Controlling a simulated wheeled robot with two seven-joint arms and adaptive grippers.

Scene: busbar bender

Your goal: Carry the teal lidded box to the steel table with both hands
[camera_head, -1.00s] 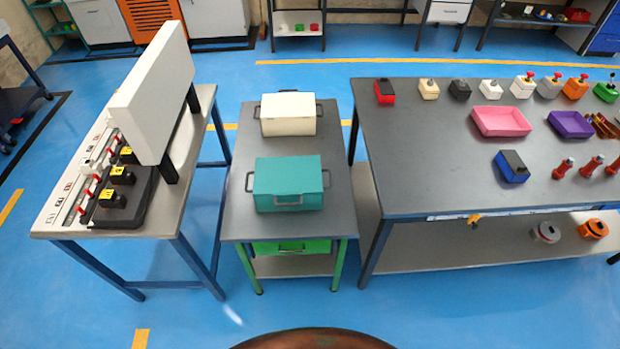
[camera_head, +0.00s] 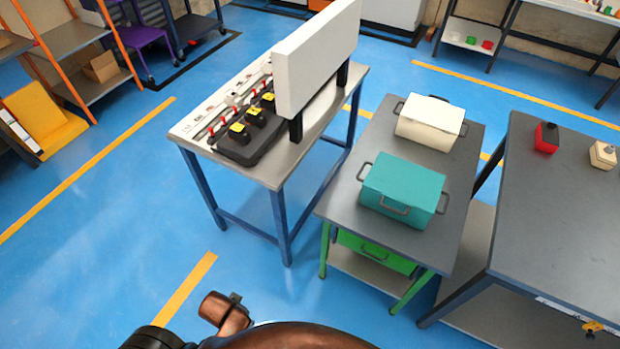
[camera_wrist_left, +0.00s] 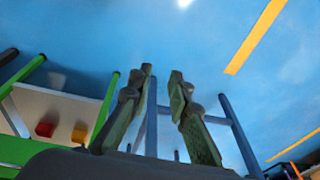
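The teal lidded box (camera_head: 402,188), with dark handles, sits closed on the near part of the small grey-topped table with green legs (camera_head: 345,212). No gripper touches it. My left gripper (camera_wrist_left: 162,72) shows in the left wrist view with two fingers apart and nothing between them. It is not in the head view, where only parts of my own body show at the bottom. My right gripper is not in view. Which table is the steel table I cannot tell; a large grey-topped table (camera_head: 560,230) stands at the right.
A cream lidded box (camera_head: 430,122) sits behind the teal box. A green bin (camera_head: 375,252) is below the tabletop. To the left, a blue-legged table (camera_head: 283,170) carries a white panel (camera_head: 318,55) and a black control block (camera_head: 247,138). Open blue floor (camera_head: 110,270) lies at lower left.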

